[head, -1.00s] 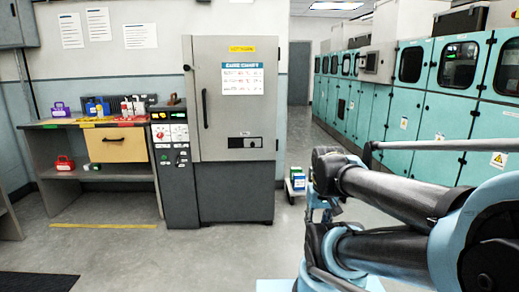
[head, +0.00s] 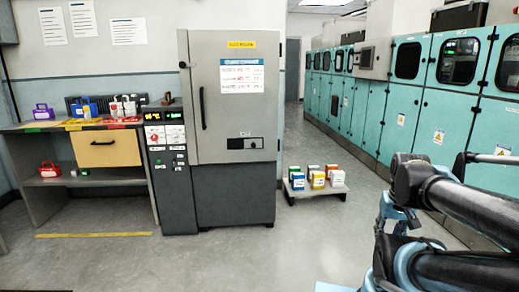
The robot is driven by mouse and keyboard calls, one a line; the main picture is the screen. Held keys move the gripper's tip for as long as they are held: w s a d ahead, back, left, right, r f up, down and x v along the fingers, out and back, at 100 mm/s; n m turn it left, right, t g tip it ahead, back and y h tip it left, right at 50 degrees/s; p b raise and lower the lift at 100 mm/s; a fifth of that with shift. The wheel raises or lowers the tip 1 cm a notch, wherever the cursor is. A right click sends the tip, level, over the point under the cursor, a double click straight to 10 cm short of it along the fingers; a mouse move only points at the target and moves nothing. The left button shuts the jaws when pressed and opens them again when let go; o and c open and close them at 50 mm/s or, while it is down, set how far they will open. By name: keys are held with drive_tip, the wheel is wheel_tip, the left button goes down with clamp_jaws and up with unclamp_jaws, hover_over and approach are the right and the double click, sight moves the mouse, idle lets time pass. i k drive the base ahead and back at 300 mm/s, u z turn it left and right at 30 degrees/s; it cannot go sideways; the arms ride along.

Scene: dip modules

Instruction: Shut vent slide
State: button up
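The vent slide (head: 245,143) looks to be the small dark plate with a light knob, low on the door of the grey cabinet (head: 225,100) in the head view. The knob seems to sit near the middle of the dark plate; whether the vent is open or shut is too small to tell. The cabinet door is closed, with a long dark handle on its left. My arm is at the lower right, well apart from the cabinet. My gripper cannot be made out; only arm links show.
A control column (head: 170,165) stands against the cabinet's left side. A workbench (head: 30,125) with a wooden drawer (head: 106,148) is further left. A low platform (head: 297,191) with several small coloured boxes stands right of the cabinet. Teal cabinets (head: 408,90) line the right. The floor in front is clear.

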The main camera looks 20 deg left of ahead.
sight(257, 143)
drive_tip(key=i, duration=1)
